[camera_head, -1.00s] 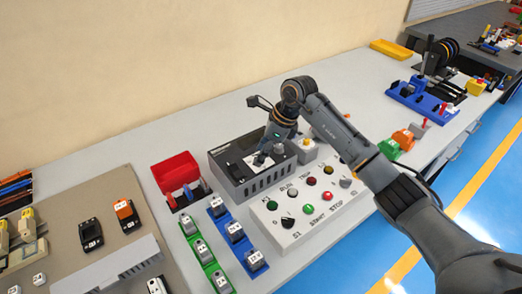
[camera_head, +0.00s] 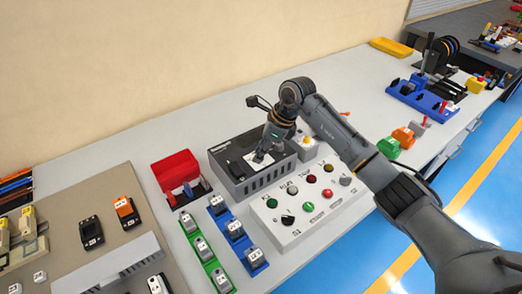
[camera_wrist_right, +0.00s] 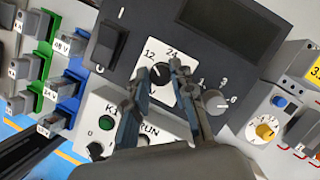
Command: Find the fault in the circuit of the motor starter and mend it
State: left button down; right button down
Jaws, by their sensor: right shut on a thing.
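A dark grey box with a slotted front, which looks like a power supply (camera_head: 245,186), stands on the bench. My right gripper (camera_head: 262,157) reaches down onto its top. In the right wrist view, the gripper (camera_wrist_right: 162,76) is shut on a black selector knob (camera_wrist_right: 159,72) on a white plate marked 12 and 24. Beside it are a grey knob (camera_wrist_right: 216,101) with a numbered scale and a black rocker switch (camera_wrist_right: 108,45). The white control panel (camera_head: 294,237) stands in front, with coloured lamps and buttons marked K1, RUN, START and STOP. My left gripper is out of view.
Left of the panel are a green rail (camera_head: 207,259) and a blue rail (camera_head: 239,247) carrying modules. A red bin (camera_head: 176,169) stands behind them. A yellow-knobbed unit (camera_head: 307,146) is right of the box. The bench between it and the yellow tray (camera_head: 391,46) is mostly clear.

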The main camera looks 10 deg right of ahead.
jog(key=m+t, duration=0.1)
jog(key=m, duration=0.1)
jog(key=shift+m+h, duration=0.3)
jog(key=m+b, duration=0.1)
jog(key=m, duration=0.1)
jog(key=shift+s+a+m+t+h, duration=0.1)
jog(key=shift+m+t+h, duration=0.2)
jog(key=shift+m+t, duration=0.1)
jog(key=m+h+b, duration=0.1)
jog(key=m, duration=0.2)
jog(key=shift+a+f+t, duration=0.1)
jog(key=shift+t, duration=0.2)
jog(key=shift+m+h+b, duration=0.6)
jog(key=shift+m+b, duration=0.15)
jog(key=shift+m, duration=0.75)
jog(key=shift+s, duration=0.1)
jog(key=c, duration=1.1)
grip_release()
